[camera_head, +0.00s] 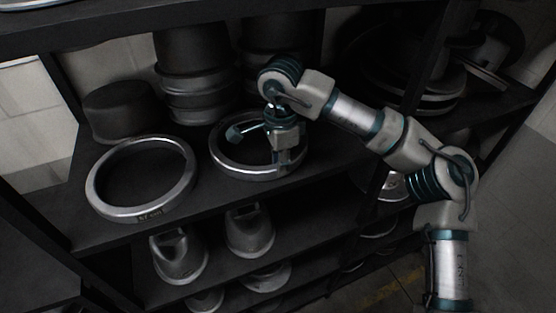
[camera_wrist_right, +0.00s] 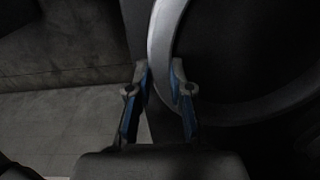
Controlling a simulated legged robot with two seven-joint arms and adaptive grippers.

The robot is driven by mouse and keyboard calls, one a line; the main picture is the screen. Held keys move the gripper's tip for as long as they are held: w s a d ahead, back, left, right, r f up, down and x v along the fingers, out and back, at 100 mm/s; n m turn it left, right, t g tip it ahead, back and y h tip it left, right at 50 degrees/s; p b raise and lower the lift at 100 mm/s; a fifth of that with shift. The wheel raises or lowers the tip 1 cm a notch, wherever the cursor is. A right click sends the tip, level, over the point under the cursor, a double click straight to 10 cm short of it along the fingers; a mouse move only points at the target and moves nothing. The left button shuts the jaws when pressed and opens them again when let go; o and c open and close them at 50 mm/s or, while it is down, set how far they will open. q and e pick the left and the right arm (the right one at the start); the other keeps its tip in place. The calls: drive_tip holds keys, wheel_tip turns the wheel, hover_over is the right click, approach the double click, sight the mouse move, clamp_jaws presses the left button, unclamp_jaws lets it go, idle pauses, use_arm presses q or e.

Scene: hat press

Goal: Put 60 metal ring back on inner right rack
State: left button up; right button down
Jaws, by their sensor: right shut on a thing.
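A metal ring (camera_head: 223,164) lies on or just above the dark shelf, right of another ring. My right gripper (camera_head: 288,166) is at its front right rim, shut on that rim. In the right wrist view the ring (camera_wrist_right: 160,45) passes between the fingers of my right gripper (camera_wrist_right: 158,85). No number is readable on this ring, as the gripper covers part of its front. The second metal ring (camera_head: 178,202) lies flat on the left of the same shelf, with a small label at its front that seems to read 57 cm. My left gripper is not in view.
Dark stacked cylinders (camera_head: 190,75) stand behind the rings, with a low dark block (camera_head: 118,110) at the left. Metal hat forms (camera_head: 180,257) sit on the shelf below. An upper shelf (camera_head: 130,32) runs overhead. More round pieces (camera_head: 425,95) stand on the right rack.

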drive_tip(key=c, duration=1.1)
unclamp_jaws()
drive_tip(key=shift+s+d, duration=0.1)
drive_tip(key=shift+d, duration=0.3)
drive_tip(key=shift+o, duration=0.2)
drive_tip(key=shift+a+r, duration=0.15)
drive_tip(key=shift+a, duration=0.2)
drive_tip(key=r, duration=0.6)
drive_tip(key=shift+s+a+r+p, duration=0.15)
drive_tip(key=shift+a+r+p, duration=0.05)
drive_tip(key=shift+r+p, duration=0.1)
drive_tip(key=shift+d+r, duration=0.15)
drive_tip(key=shift+r, duration=0.15)
drive_tip(key=shift+d, duration=0.2)
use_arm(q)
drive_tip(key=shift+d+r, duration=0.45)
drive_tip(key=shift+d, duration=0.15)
use_arm(e)
drive_tip(key=shift+a, duration=0.2)
